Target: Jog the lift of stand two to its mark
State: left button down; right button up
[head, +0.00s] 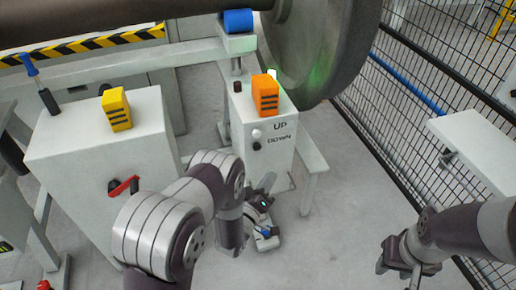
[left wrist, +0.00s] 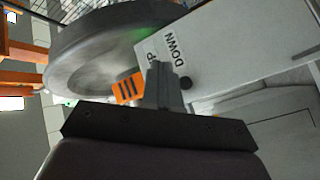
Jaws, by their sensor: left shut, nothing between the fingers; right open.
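The pale control box (head: 283,167) carries the labels UP and DOWN. In the head view a white button (head: 256,134) sits beside UP and a black button (head: 256,146) beside DOWN. My left gripper (head: 266,182) is shut and empty, low in front of the box. In the left wrist view its closed fingers (left wrist: 162,70) overlap the UP label, and the black button (left wrist: 186,83) shows beside them. The white button is not visible there. I cannot tell whether the fingers touch the box. My right gripper (head: 396,266) is open and empty, at the lower right.
An orange block (head: 265,95) with dark stripes stands on the box. A large grey wheel (head: 335,45) and a blue roller (head: 238,21) are above. A cabinet (head: 75,140) with a red handle (head: 123,187) stands left.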

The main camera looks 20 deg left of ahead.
aim_at(257, 146)
pick_arm(q)
jog(key=w+a+b, duration=0.2)
jog(key=w+a, duration=0.2)
jog(key=w, duration=0.3)
jog(key=shift+a+b, duration=0.3)
jog(key=shift+a, duration=0.1)
jog(key=shift+w, duration=0.1)
dwell(1.6)
jog(key=shift+w+a, duration=0.2)
jog(key=shift+a, duration=0.05)
